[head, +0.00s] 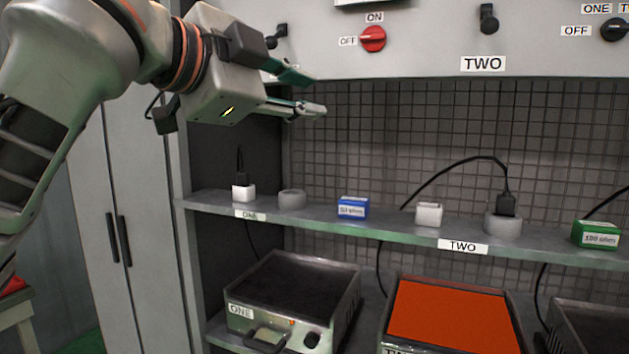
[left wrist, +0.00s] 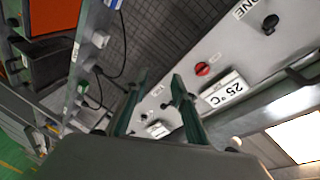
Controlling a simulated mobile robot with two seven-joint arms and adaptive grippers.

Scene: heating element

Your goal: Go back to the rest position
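My left gripper (head: 309,94) is raised in front of the panel, left of the red knob (head: 373,39). Its two fingers are apart with nothing between them. In the left wrist view the open fingers (left wrist: 160,80) also show empty, with the red knob (left wrist: 202,69) and a display reading 25 °C (left wrist: 222,92) beyond them. The gripper touches nothing that I can see. My right gripper is not in view.
A shelf (head: 380,228) below the gripper carries plugs, sockets, a blue box (head: 353,208) and a green box (head: 597,235). Under it, hot plate ONE (head: 300,285) is dark and plate TWO (head: 448,314) is orange-red. A grey cabinet (head: 140,200) stands left.

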